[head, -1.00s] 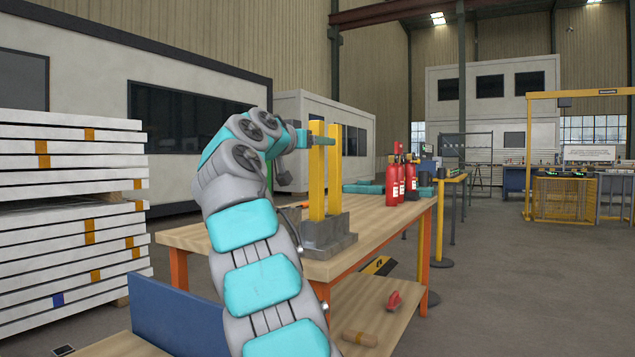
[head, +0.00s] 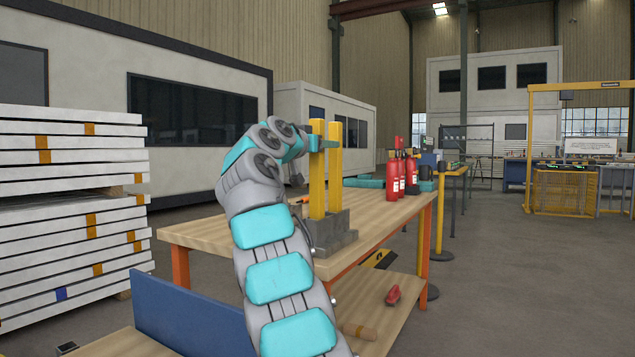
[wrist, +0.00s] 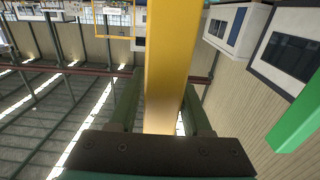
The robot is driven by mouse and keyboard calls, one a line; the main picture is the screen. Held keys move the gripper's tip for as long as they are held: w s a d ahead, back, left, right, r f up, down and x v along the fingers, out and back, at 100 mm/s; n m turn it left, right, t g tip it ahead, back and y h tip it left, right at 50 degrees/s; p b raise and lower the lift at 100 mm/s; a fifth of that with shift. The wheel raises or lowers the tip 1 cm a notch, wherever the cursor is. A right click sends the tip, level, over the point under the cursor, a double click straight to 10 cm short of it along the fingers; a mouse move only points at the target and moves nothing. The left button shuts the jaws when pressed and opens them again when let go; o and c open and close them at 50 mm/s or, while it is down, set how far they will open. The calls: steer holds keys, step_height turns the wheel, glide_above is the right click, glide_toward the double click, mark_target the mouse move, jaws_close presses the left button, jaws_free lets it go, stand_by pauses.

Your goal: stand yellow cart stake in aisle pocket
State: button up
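Two yellow stakes stand upright side by side at a grey block (head: 330,234) on the table. They are the left stake (head: 317,185) and the right stake (head: 335,185). Their lower ends meet the block; how deep they sit in it is hidden. My gripper (head: 325,144) is at the upper part of the stakes, coming from the left. In the wrist view a yellow stake (wrist: 172,60) runs between the two dark fingers of my gripper (wrist: 164,95). The fingers flank it closely, but I cannot tell whether both press on it.
The wooden table (head: 215,232) has red fire extinguishers (head: 392,178) to the right of the block. A red item (head: 393,295) and a brown cylinder (head: 358,331) lie on its lower shelf. White stacked panels (head: 70,200) stand at left. Open floor lies at right.

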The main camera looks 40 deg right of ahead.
jaws_close()
stand_by(1.0)
